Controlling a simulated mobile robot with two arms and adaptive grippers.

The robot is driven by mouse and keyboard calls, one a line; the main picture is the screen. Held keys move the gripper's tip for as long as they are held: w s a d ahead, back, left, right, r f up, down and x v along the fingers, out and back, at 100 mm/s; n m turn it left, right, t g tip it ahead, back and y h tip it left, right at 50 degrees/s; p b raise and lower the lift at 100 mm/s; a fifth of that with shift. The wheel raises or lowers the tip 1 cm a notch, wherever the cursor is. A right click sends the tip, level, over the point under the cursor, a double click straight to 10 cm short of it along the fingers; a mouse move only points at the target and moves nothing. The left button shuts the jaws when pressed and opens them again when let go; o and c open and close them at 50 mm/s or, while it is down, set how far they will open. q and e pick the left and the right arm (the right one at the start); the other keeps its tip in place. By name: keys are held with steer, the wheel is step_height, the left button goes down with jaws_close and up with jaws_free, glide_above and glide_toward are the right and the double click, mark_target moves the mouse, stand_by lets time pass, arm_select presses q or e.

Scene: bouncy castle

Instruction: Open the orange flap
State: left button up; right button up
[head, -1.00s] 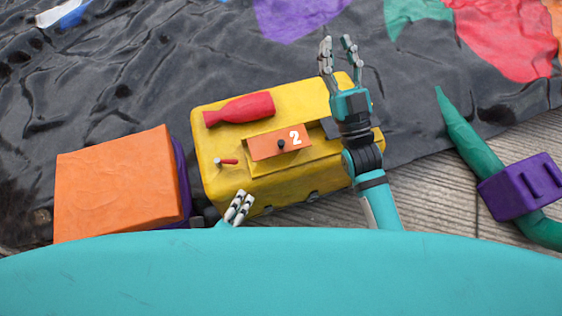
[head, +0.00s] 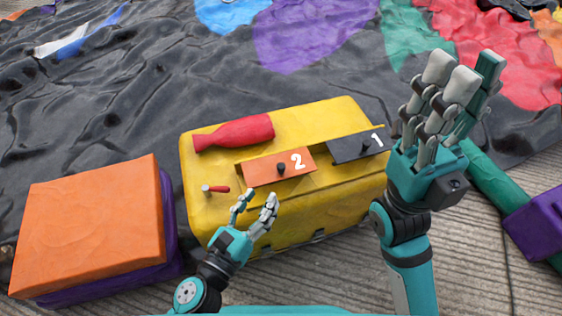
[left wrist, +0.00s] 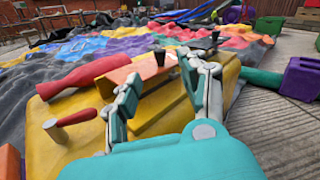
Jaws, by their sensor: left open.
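The orange flap (head: 261,171) bears a white 2 and a black knob (head: 281,168). It lies on the front upper side of the yellow box (head: 350,200) and looks closed. In the left wrist view the orange flap (left wrist: 122,72) is partly hidden by a finger, and its knob (left wrist: 160,56) shows between the fingers. My left gripper (head: 257,202) is open and empty, just in front of and below the flap, apart from it in the head view. My right gripper (head: 464,82) is raised, open and empty, at the box's right end.
A dark flap (head: 350,148) marked 1 sits right of the orange one. A red bottle-shaped piece (head: 235,133) lies on the box, with a small red-handled peg (head: 216,189) below it. An orange-topped block (head: 90,225) stands left; a green tube (head: 490,180) with a purple block lies right.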

mark_target(279, 171)
arm_select(q)
steer(key=p+x, duration=0.1)
steer(key=x, duration=0.9)
steer(key=shift+w+d, duration=0.1)
steer(key=shift+w, duration=0.15)
jaws_close()
steer(key=shift+f, duration=0.1)
